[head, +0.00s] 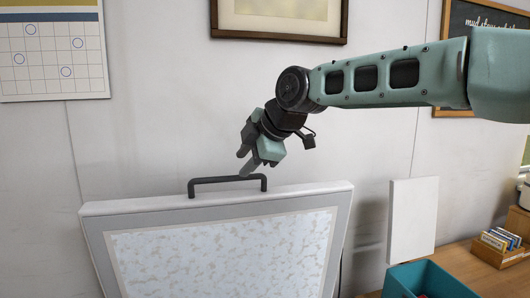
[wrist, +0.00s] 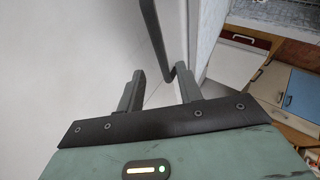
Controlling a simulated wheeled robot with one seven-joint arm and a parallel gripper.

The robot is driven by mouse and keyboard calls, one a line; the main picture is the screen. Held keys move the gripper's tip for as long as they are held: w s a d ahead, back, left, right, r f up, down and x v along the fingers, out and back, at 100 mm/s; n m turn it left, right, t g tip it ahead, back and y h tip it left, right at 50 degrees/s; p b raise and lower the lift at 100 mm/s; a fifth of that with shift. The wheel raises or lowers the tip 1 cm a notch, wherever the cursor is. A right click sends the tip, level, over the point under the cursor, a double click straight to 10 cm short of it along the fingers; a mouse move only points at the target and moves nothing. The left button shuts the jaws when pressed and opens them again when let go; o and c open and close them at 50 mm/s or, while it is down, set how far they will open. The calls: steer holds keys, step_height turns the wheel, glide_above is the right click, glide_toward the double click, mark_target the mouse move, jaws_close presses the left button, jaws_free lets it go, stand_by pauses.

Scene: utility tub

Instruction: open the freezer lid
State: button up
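The freezer lid (head: 93,209) stands raised and tilted up in the head view, its frosted inner panel facing me. Its dark bar handle (head: 227,180) is on the top edge; in the wrist view the handle (wrist: 156,30) runs just beyond the fingertips. My gripper (head: 244,164) is just above the right part of the handle, pointing down and left. In the wrist view my gripper (wrist: 158,82) is open, with a clear gap between its two fingers and nothing held. Whether a finger touches the handle I cannot tell. The freezer body is not visible in the head view.
The wall (head: 150,110) is close behind the lid. A white panel (head: 412,220) leans at the right. A teal bin (head: 425,279) and a wooden box of packets (head: 500,250) are on the wooden surface (head: 462,262). A framed picture (head: 280,30) hangs above.

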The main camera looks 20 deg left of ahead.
steer(key=b+v, duration=0.2)
steer(key=v, duration=0.6)
steer(key=shift+r+b, duration=0.2)
steer(key=shift+b, duration=0.2)
steer(key=shift+s+d, duration=0.1)
steer(key=shift+d, duration=0.05)
